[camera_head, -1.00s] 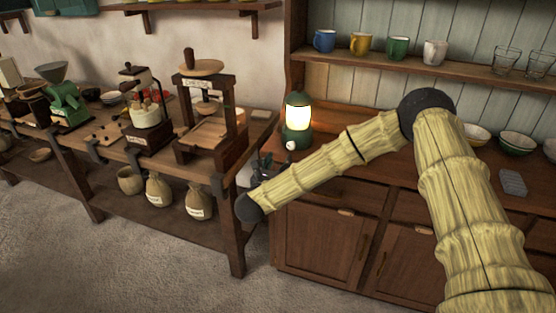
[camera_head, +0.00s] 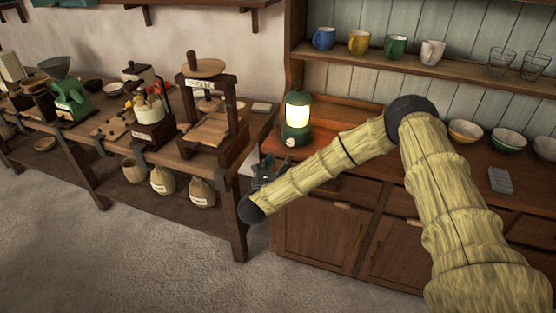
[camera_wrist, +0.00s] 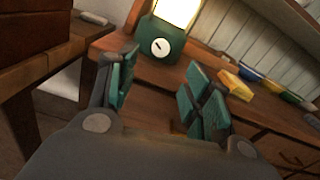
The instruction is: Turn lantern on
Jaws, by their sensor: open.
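The lantern (camera_head: 297,120) stands upright on the left end of the wooden counter. It has a dark green base and cap, a pale glowing globe and a round white knob low on its front. In the wrist view the lantern (camera_wrist: 166,40) is ahead, between and beyond the fingers, with the white dial (camera_wrist: 160,47) facing me and a dark mark on it. My gripper (camera_wrist: 160,88) is open and empty, with green finger pads, apart from the lantern. In the head view my gripper (camera_head: 264,172) is small and partly hidden behind my forearm, in front of the counter edge.
A wooden table (camera_head: 225,160) with a press (camera_head: 207,105) and grinders stands left of the counter. Mugs (camera_head: 359,42) and glasses sit on the shelf above. Bowls (camera_head: 465,132) and a grey block (camera_head: 500,181) are on the counter's right.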

